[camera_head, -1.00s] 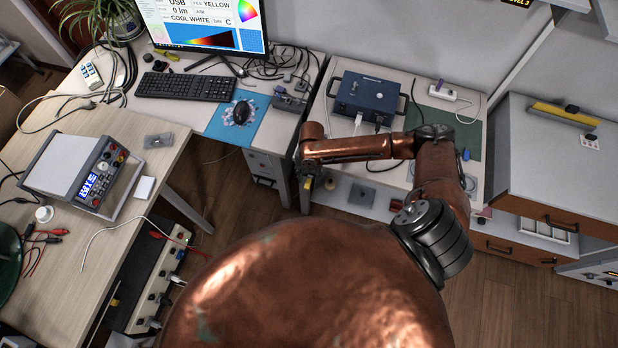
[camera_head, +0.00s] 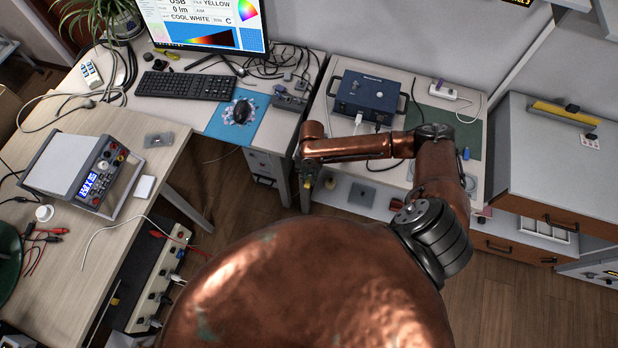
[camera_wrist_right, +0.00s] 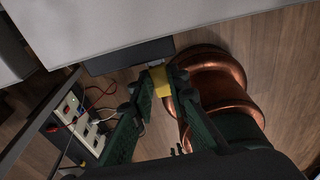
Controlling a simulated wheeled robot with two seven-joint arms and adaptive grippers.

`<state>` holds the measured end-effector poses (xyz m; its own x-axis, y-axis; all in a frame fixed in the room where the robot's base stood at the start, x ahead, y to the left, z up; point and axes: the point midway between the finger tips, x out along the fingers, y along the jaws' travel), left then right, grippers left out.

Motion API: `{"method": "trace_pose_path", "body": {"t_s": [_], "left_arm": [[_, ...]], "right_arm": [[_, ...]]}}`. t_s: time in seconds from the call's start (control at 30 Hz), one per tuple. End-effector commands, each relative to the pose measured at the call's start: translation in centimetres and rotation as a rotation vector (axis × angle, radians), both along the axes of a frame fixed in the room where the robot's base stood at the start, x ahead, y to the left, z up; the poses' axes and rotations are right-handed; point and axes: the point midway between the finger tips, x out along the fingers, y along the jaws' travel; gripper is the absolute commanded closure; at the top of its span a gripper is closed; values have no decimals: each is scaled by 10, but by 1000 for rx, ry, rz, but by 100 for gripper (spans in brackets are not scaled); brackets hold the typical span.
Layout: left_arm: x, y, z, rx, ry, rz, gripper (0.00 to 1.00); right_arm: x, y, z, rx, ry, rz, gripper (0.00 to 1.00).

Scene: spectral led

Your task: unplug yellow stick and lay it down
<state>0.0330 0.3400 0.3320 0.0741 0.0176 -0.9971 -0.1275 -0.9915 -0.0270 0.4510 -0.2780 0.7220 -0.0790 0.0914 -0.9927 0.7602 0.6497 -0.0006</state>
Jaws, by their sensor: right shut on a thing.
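My right gripper (camera_wrist_right: 160,88) is shut on the yellow stick (camera_wrist_right: 161,83), which shows as a short yellow block between the green fingertips in the right wrist view. Beyond it there is open air and the wood floor, with a dark panel close behind. In the head view my right gripper (camera_head: 307,183) hangs in front of the desks' gap, left of the white bench, and the stick is too small to make out clearly. My left gripper is not in view.
A blue box (camera_head: 368,97) with cables stands on the white bench (camera_head: 335,140). A green mat (camera_head: 468,136) lies right of it. A power strip (camera_head: 150,285) with plugs is low at the left; it also shows in the right wrist view (camera_wrist_right: 85,128).

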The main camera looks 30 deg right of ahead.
Motion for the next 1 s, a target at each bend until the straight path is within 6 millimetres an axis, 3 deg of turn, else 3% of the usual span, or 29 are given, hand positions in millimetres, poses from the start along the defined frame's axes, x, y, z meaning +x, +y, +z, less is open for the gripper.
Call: {"method": "trace_pose_path", "body": {"t_s": [1.0], "left_arm": [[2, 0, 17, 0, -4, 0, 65]], "right_arm": [[-15, 17, 1, 1, 1, 0, 100]]}}
